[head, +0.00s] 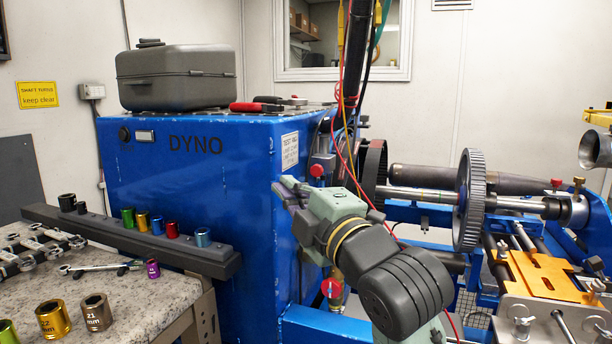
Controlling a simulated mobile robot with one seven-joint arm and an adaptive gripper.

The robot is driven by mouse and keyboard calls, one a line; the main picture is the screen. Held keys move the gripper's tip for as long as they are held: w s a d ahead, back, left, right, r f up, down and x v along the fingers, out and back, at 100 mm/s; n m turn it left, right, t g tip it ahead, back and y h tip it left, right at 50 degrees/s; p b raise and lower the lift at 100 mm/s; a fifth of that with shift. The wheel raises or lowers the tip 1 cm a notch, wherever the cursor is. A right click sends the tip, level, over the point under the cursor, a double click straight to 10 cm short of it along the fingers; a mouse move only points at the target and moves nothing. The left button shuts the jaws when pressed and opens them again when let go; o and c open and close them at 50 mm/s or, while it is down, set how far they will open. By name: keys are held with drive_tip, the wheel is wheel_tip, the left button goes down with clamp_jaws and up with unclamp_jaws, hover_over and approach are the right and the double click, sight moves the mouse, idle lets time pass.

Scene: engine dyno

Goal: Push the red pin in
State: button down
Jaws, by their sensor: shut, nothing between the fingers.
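A red round knob, likely the red pin (317,170), sits on a small metal bracket at the right side of the blue DYNO cabinet (205,190). My gripper (283,188) is shut and empty, in front of the cabinet's right part. In the picture its fingertips lie left of and a little below the red knob. I see a gap between them, but I cannot tell the depth. A second small red knob (557,183) stands at the right, by the shaft bearing. How far either knob stands out is too small to tell.
A toothed wheel (471,200) and shaft stand at the right. Red and yellow cables (345,110) hang close behind my gripper. A red valve handle (331,289) is below it. A socket rack (130,240) and bench with wrenches are at the left.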

sight(318, 170)
drive_tip(key=w+d+f+h, duration=0.1)
drive_tip(key=d+f+h, duration=0.1)
drive_tip(key=d, duration=0.4)
drive_tip(key=shift+h, duration=0.4)
drive_tip(key=shift+w+f, duration=0.1)
drive_tip(key=w+d+p+x, duration=0.1)
drive_tip(key=p+x, duration=0.3)
drive_tip(key=x, duration=0.9)
drive_tip(key=shift+d+f, duration=0.2)
drive_tip(key=shift+d, duration=0.55)
drive_tip(key=shift+w, duration=0.15)
